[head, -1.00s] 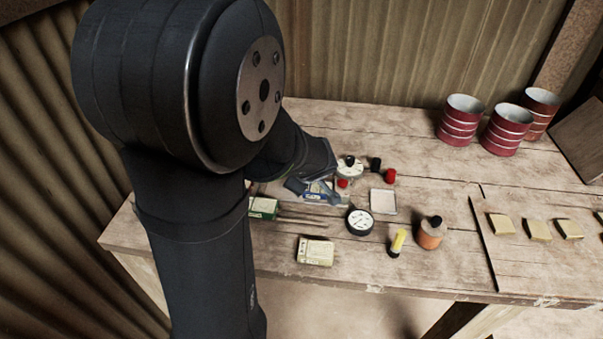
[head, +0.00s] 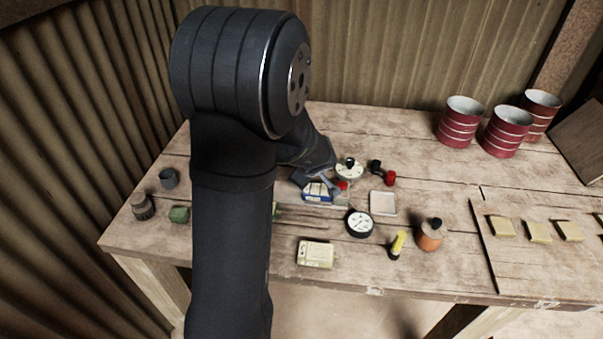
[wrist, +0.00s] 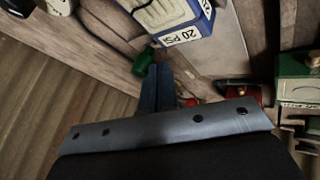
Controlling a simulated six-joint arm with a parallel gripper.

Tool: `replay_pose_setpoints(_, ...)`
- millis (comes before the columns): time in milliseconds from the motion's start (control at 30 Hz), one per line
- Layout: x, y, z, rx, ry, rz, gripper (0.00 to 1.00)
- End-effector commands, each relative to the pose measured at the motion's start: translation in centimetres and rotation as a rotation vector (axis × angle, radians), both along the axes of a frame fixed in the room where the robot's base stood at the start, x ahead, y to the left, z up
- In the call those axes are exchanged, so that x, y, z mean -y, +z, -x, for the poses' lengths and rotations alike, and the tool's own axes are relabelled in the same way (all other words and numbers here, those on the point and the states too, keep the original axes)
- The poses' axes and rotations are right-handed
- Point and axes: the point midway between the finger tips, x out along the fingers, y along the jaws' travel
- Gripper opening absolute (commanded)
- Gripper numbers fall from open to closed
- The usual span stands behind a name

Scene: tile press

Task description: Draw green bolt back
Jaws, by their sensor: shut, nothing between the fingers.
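A green knob (wrist: 145,62), which looks like the green bolt's handle, shows in the wrist view just beyond and left of my fingertips. My gripper (wrist: 158,76) is shut and empty, its dark fingers side by side. I cannot tell whether they touch the knob. A blue and cream block labelled 20 PSI (wrist: 184,22) stands close above the fingers; it also shows in the head view (head: 317,193). In the head view my gripper (head: 325,187) is over the press area, its tips hard to make out. The green bolt is not clear there.
A white dial (head: 350,168), a red knob (head: 389,179), a round gauge (head: 360,223) and a cream box (head: 315,254) stand nearby. An orange pot (head: 430,236) and yellow-topped piece (head: 397,244) are to the right. Red tins (head: 461,121) stand at the back.

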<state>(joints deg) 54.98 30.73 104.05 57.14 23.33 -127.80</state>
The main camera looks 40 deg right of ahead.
Motion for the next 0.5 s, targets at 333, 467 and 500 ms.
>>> replay_pose_setpoints(333, 2.2, 0.0, -2.2, 0.001, 0.001, 0.001, 0.00)
replay_pose_setpoints(467, 2.4, 0.0, -2.4, 0.001, 0.000, 0.001, 0.00)
replay_pose_setpoints(500, 2.4, 0.0, -2.4, 0.002, 0.000, 0.001, 0.00)
